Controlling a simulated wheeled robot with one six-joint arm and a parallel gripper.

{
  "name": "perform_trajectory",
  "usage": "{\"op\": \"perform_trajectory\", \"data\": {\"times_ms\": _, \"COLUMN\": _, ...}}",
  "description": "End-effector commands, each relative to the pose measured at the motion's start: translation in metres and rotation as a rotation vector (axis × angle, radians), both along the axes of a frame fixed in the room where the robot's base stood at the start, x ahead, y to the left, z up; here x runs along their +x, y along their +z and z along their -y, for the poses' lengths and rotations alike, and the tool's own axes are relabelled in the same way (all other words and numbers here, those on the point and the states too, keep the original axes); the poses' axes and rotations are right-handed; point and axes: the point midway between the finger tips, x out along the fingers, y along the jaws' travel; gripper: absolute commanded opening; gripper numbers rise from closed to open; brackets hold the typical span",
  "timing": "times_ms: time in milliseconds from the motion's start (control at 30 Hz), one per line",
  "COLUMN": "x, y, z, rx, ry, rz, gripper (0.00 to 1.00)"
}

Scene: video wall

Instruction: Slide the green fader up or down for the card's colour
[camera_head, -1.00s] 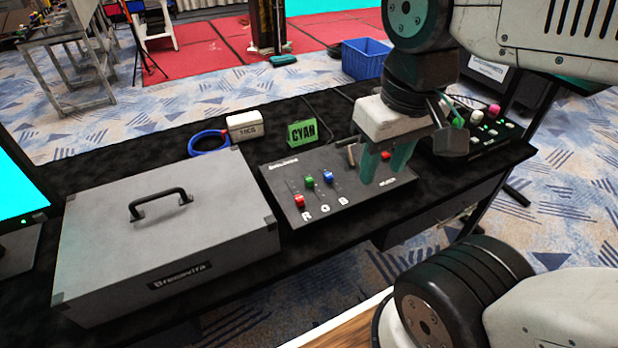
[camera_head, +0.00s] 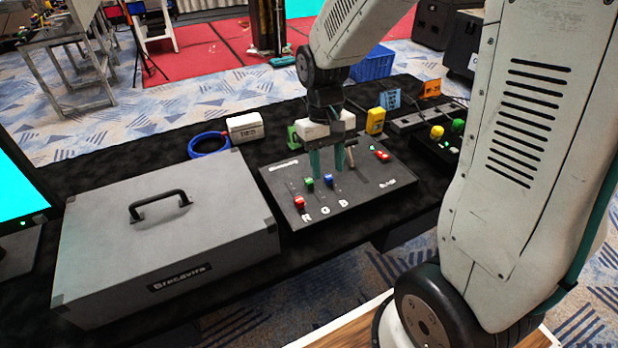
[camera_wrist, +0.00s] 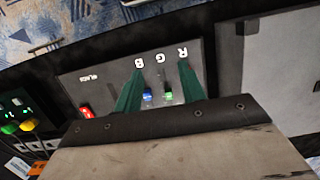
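The grey fader panel (camera_head: 345,200) lies on the black table, with a red fader (camera_head: 299,203), green fader (camera_head: 309,183) and blue fader (camera_head: 328,180) above the letters R, G and B. The green card (camera_head: 292,136) behind it is mostly hidden by my gripper; its word cannot be read now. My gripper (camera_head: 327,173) points down over the panel, its green fingers apart. In the wrist view, the blue cap (camera_wrist: 147,95) and green cap (camera_wrist: 168,95) both appear between the fingers of my gripper (camera_wrist: 158,90). Contact cannot be told.
A grey case (camera_head: 130,250) with a handle stands left of the panel. A white box (camera_head: 245,127) and blue cable coil (camera_head: 209,145) are behind. A red switch (camera_head: 379,153) sits on the panel's right. A yellow box (camera_head: 375,121) and a console with coloured knobs (camera_head: 437,131) are further right.

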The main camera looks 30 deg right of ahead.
Motion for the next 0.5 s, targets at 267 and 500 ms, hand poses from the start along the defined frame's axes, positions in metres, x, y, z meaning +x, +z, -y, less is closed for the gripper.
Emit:
{"op": "perform_trajectory", "data": {"times_ms": 267, "x": 0.078, "y": -0.066, "z": 0.007, "rx": -0.001, "ry": 0.012, "rz": 0.087, "gripper": 0.40}}
{"op": "perform_trajectory", "data": {"times_ms": 500, "x": 0.105, "y": -0.072, "z": 0.008, "rx": -0.005, "ry": 0.022, "rz": 0.189, "gripper": 0.40}}
